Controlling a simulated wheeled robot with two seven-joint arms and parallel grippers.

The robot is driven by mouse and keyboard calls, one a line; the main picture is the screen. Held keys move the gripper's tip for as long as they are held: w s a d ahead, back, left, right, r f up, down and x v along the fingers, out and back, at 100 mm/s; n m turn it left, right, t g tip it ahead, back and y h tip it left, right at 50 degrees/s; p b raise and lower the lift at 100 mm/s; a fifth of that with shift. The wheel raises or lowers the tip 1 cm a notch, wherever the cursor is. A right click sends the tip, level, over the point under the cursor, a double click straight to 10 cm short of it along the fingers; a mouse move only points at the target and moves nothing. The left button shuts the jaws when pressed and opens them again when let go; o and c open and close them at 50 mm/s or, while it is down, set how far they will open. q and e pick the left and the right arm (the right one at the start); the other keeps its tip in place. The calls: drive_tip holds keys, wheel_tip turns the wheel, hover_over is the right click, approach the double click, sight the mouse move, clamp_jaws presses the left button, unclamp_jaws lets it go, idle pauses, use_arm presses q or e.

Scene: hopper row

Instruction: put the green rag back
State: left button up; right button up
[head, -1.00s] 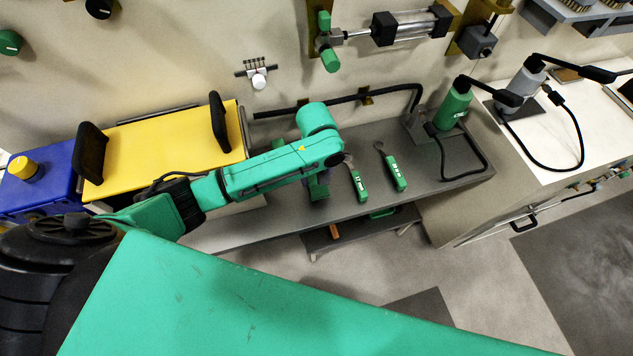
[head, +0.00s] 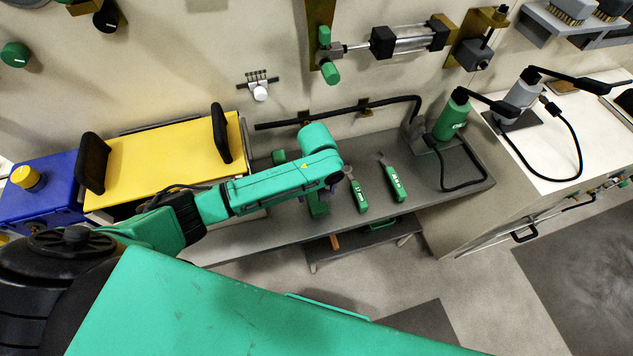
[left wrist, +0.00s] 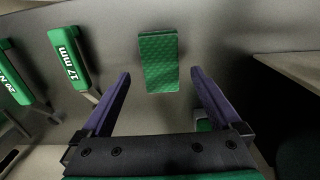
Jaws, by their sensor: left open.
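The green rag (left wrist: 158,60) is a flat, textured green rectangle lying on the grey bench top. In the head view it shows partly (head: 318,204), beside and below my left wrist. My left gripper (left wrist: 160,74) is open, with its two purple fingers spread above the bench. In the left wrist view the rag lies between and just beyond the fingertips, and I see no grip on it. In the head view the fingers are mostly hidden under my wrist. My right gripper is not in view.
Two green-handled tools, one marked 17 mm (left wrist: 68,58), lie beside the rag on the grey bench (head: 245,233). A green bottle-like device (head: 452,118) with a black hose stands at the bench's right end. A yellow-topped box (head: 160,165) is at left.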

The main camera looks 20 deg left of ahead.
sight(316, 198)
use_arm(q)
wheel_tip(316, 198, up, 10)
idle(0.6)
